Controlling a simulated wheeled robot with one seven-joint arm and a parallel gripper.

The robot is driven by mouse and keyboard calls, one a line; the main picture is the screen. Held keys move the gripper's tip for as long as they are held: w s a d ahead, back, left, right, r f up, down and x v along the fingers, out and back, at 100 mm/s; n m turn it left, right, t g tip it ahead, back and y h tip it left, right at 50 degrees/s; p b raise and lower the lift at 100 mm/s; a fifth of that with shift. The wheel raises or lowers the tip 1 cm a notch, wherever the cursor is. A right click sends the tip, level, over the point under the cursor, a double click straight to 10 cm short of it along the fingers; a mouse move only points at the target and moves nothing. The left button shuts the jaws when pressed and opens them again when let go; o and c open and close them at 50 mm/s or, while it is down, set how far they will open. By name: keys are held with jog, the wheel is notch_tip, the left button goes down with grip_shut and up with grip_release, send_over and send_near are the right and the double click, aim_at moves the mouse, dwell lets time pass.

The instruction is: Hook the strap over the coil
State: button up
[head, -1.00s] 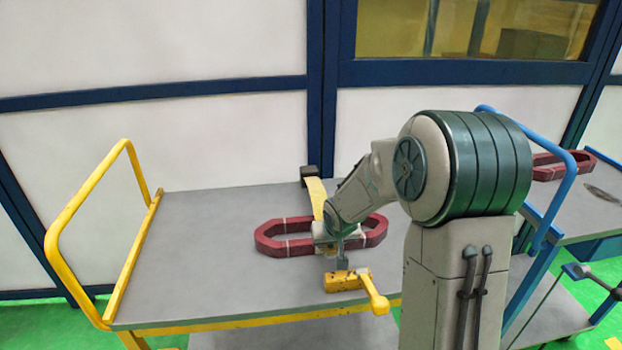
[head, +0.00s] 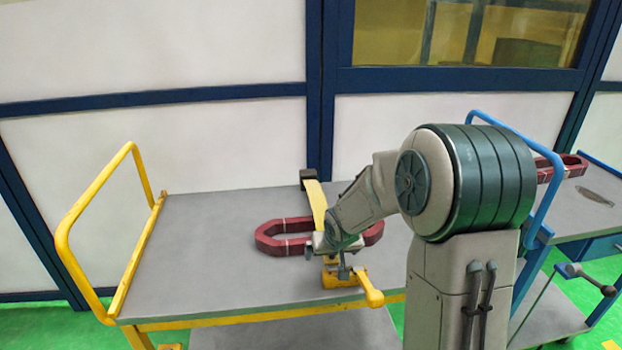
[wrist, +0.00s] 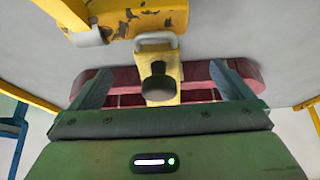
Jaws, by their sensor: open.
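The dark red coil (head: 270,238) lies flat on the grey cart top, an elongated ring with pale bands. The yellow strap (head: 316,197) runs from a dark block at the back edge toward the coil, where my gripper hides part of it. In the wrist view the yellow strap end (wrist: 165,66) bears a metal loop (wrist: 157,40) and a dark round knob, in front of the red coil (wrist: 202,74). My gripper (head: 327,262) is open over the coil's near side. In the wrist view its fingers (wrist: 162,86) stand on either side of the strap end, apart from it.
A yellow ratchet or clamp (head: 345,281) with a handle sits at the cart's front edge, close to my gripper. The yellow rail (head: 60,240) bounds the left end. A blue-railed cart with another red coil (head: 573,164) stands right. The cart top's left part is clear.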

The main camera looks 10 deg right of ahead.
dwell(0.4)
jog(key=shift+r+p, duration=2.9)
jog(key=shift+r, duration=0.7)
jog(key=shift+f, duration=0.1)
